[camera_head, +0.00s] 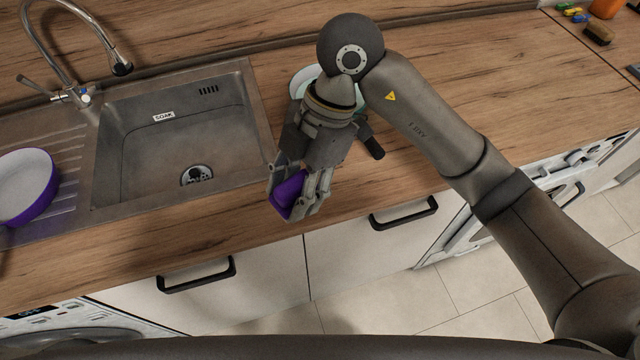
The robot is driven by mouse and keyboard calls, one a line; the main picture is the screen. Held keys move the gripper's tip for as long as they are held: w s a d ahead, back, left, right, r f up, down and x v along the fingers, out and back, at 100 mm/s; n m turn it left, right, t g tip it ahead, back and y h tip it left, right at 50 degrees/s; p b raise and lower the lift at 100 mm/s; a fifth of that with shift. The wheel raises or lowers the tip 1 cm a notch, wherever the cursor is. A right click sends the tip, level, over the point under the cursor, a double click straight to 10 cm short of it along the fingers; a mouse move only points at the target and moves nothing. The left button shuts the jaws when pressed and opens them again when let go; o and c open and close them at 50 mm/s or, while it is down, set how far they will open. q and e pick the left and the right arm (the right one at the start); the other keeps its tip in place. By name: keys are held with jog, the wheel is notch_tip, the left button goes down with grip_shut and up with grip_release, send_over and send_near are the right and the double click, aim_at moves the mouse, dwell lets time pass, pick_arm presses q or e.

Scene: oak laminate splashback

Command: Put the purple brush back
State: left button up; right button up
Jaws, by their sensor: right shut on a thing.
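My right gripper (296,196) is shut on the purple brush (287,194), of which only a purple part shows between the fingers. It is over the front edge of the wooden worktop, just right of the sink. The rest of the brush is hidden by the fingers. I cannot tell whether the brush touches the worktop. My left gripper is not in view.
A steel sink (125,170) with a tap (82,97) is at the left, with a purple bowl (40,200) on its drainer. A pale plate (300,80) is partly hidden behind my right arm. A dark handle (373,148) lies beside my wrist. A brown brush (598,34) and several small coloured items (574,12) are at the far right.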

jog(key=a+m, duration=0.1)
jog(key=s+m+t, duration=0.1)
jog(key=m, duration=0.1)
jog(key=shift+a+r+y, duration=0.1)
jog(key=shift+a+y, duration=0.2)
jog(key=shift+a, duration=0.1)
jog(key=shift+s+a+m, duration=0.1)
jog(key=shift+a+m, duration=0.05)
jog(key=shift+m, duration=0.35)
jog(key=shift+w, duration=0.2)
jog(key=w+d+f+p, duration=0.1)
jog(key=w+f, duration=0.1)
jog(key=w, duration=0.1)
jog(key=w+d+f+p, duration=0.1)
jog(key=w+d+f, duration=0.1)
jog(key=w+f, duration=0.1)
jog(key=w+d+f+p, duration=0.1)
jog(key=w+d+f, duration=0.1)
jog(key=w, duration=0.3)
jog(key=shift+w+d+f, duration=0.1)
jog(key=shift+d+f, duration=0.1)
jog(key=shift+f, duration=0.55)
jog(key=shift+w+d+f+p, duration=0.25)
jog(key=shift+w+f+p, duration=0.1)
jog(key=shift+w+f, duration=0.25)
jog(key=shift+s+f, duration=0.1)
jog(key=shift+f, duration=1.55)
